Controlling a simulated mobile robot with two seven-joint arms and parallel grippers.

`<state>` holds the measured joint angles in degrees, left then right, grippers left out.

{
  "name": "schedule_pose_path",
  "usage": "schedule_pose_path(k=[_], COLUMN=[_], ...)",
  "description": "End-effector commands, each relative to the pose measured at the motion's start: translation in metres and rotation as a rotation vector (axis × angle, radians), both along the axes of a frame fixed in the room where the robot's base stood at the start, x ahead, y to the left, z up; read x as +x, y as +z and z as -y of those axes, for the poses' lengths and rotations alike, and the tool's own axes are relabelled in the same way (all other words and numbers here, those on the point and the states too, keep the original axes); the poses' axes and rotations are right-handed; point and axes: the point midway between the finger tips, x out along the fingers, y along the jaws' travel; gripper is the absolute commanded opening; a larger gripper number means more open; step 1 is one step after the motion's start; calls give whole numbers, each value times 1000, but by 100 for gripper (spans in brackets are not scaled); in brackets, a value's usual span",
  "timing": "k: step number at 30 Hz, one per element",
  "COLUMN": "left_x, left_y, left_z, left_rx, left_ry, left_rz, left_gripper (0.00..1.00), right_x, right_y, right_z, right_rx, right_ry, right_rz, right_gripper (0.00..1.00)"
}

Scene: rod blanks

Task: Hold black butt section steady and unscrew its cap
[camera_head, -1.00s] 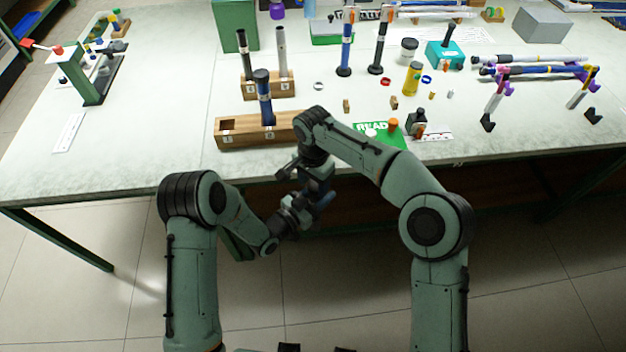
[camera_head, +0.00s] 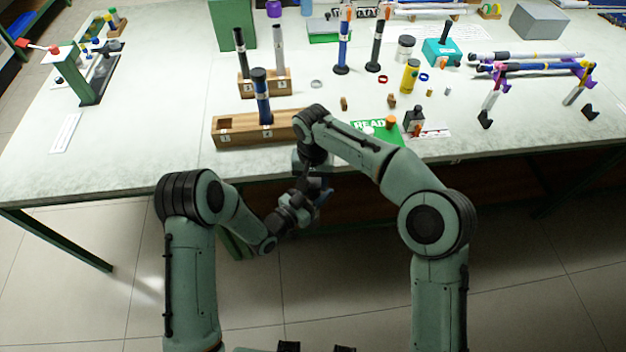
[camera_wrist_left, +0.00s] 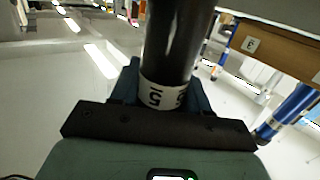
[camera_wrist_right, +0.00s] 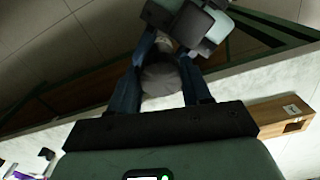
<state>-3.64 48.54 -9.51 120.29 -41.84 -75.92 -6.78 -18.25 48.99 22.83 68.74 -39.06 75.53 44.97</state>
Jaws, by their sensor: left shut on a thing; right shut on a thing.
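In the left wrist view, the black butt section (camera_wrist_left: 175,40) is a dark cylinder with a white number band, standing between the blue fingers of my left gripper (camera_wrist_left: 165,85). The left gripper is shut on it. In the right wrist view, a dark grey round end, which looks like the cap (camera_wrist_right: 160,78), sits between the blue fingers of my right gripper (camera_wrist_right: 162,92), shut on it. My left gripper's dark body shows just beyond. In the head view, both grippers meet in front of the table edge, the right one (camera_head: 318,184) above; the section is mostly hidden by them.
A wooden block (camera_head: 240,130) with a blue-and-black section (camera_head: 262,100) stands near the table's front edge. A second block (camera_head: 265,82) behind holds two sections. A green READ card (camera_head: 378,130) and a small dark bottle (camera_head: 414,121) lie to the right.

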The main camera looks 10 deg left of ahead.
Motion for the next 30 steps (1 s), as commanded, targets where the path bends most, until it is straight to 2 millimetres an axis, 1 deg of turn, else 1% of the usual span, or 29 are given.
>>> schedule_pose_path(k=[1, 2, 3, 19, 22, 27, 30], left_x=[-5, -4, -4, -2, -1, -1, -1], left_y=[1, 1, 1, 0, 0, 1, 1], left_z=[10, 10, 9, 4, 3, 3, 3], left_rx=[-2, -2, -2, 0, 0, -1, -1], left_ry=[-25, -25, -25, -11, -10, -9, -9], left_rz=[1, 1, 1, 1, 1, 2, 2], left_gripper=[0, 0, 0, 0, 0, 0, 0], right_x=[0, 0, 0, 0, 1, 1, 1], right_y=[3, 3, 3, 2, 11, 34, 43], right_z=[-8, -8, -8, -4, -4, -4, -3], right_rx=[20, 20, 20, 11, 10, 10, 8], right_ry=[8, 8, 7, 1, 1, 0, 1], right_rz=[9, 9, 9, 6, 7, 8, 6], right_gripper=[58, 68, 74, 74, 74, 74, 74])
